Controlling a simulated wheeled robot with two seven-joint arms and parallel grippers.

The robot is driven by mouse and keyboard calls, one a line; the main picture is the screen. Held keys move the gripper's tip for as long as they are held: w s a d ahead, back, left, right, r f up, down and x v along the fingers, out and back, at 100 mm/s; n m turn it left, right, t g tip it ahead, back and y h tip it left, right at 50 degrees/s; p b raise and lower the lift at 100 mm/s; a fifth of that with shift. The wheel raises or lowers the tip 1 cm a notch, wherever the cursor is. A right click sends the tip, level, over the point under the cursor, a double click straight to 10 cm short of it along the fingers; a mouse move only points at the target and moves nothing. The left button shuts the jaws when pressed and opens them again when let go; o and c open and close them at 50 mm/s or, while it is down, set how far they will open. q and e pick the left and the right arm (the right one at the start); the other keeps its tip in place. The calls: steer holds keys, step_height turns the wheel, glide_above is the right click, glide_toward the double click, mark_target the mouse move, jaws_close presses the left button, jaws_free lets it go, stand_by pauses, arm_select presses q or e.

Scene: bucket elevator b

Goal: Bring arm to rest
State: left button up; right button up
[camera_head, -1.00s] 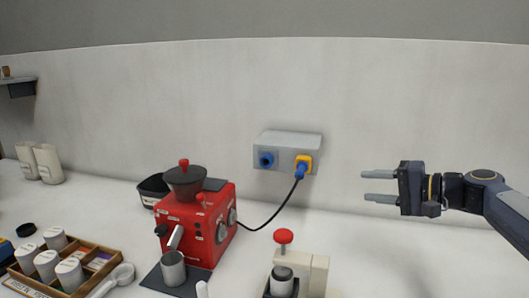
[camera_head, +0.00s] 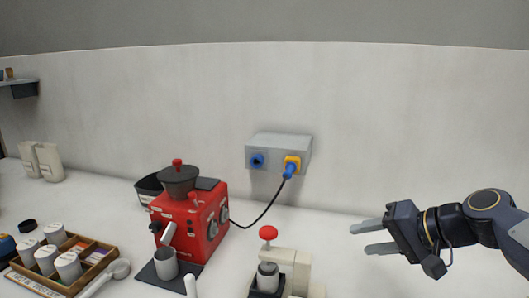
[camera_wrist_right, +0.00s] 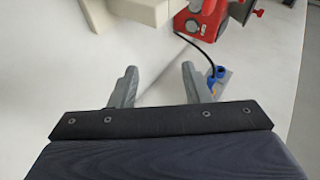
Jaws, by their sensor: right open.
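My right gripper (camera_head: 372,238) is at the right of the head view, over the white counter, with its fingers pointing left. Its two grey fingers are apart and nothing is between them. In the right wrist view the fingers of the right gripper (camera_wrist_right: 158,85) are also spread, with only pale surface between them. My right arm comes in from the right edge. My left gripper does not show in either view.
A red machine (camera_head: 190,222) with a metal cup (camera_head: 166,262) stands left of centre. Its cord runs to a grey wall socket box (camera_head: 279,153). A cream device with a red knob (camera_head: 268,232) stands at the front. A wooden tray (camera_head: 112,252) holds several white containers. The counter below my right gripper is clear.

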steer(key=s+f+n+h, duration=0.1)
steer(key=s+f, duration=0.3)
steer(key=s, duration=0.3)
steer(key=s+f+n+g+h+p, duration=0.1)
steer(key=s+f+h, duration=0.1)
steer(key=s+f, duration=0.3)
steer(key=s+f+n+h+p, duration=0.1)
steer(key=s+f, duration=0.3)
steer(key=s, duration=0.7)
steer(key=shift+f+g+h, duration=0.3)
steer(key=shift+h, duration=0.1)
